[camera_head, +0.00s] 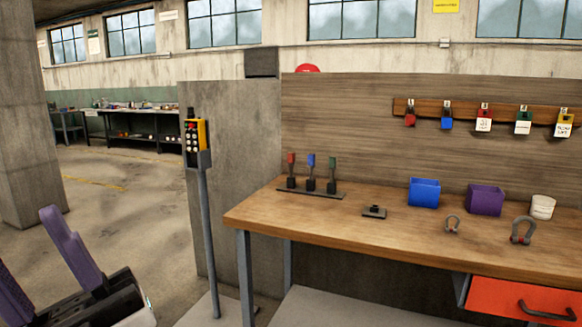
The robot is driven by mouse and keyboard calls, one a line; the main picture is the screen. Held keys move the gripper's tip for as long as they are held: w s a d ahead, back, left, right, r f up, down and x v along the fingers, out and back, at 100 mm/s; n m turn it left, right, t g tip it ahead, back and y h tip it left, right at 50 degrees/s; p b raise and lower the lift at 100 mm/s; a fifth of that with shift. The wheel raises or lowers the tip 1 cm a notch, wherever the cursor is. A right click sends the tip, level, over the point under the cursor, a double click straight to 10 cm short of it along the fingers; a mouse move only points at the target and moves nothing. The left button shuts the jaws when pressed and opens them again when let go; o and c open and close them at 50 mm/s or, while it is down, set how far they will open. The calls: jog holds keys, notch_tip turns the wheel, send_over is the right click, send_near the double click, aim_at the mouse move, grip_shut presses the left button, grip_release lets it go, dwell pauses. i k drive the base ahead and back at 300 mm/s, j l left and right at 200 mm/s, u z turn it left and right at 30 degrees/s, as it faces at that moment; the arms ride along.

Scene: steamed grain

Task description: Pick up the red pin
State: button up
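The red pin (291,170) stands upright at the left end of a low dark rack (325,195) on the workbench. A blue pin (311,172) and a green pin (332,174) stand to its right in the same rack. My gripper (25,242) is at the lower left of the head view, with two purple fingers spread apart and nothing visible between them. It is well to the left of the workbench, away from the red pin. The left finger is partly cut off by the picture edge.
The wooden workbench (370,235) also holds a small dark block (374,212), a blue bin (424,193), a purple bin (486,200), a white cup (542,207) and two shackles. A control box on a post (208,235) stands between my gripper and the bench. A red drawer (500,298) juts out.

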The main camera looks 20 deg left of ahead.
aim_at(291, 155)
jog(key=i+j+u, duration=0.15)
jog(key=i+u, duration=0.2)
jog(key=i, duration=0.6)
jog(key=i+l+u, duration=0.15)
jog(key=i+u, duration=0.25)
jog(key=i, duration=1.05)
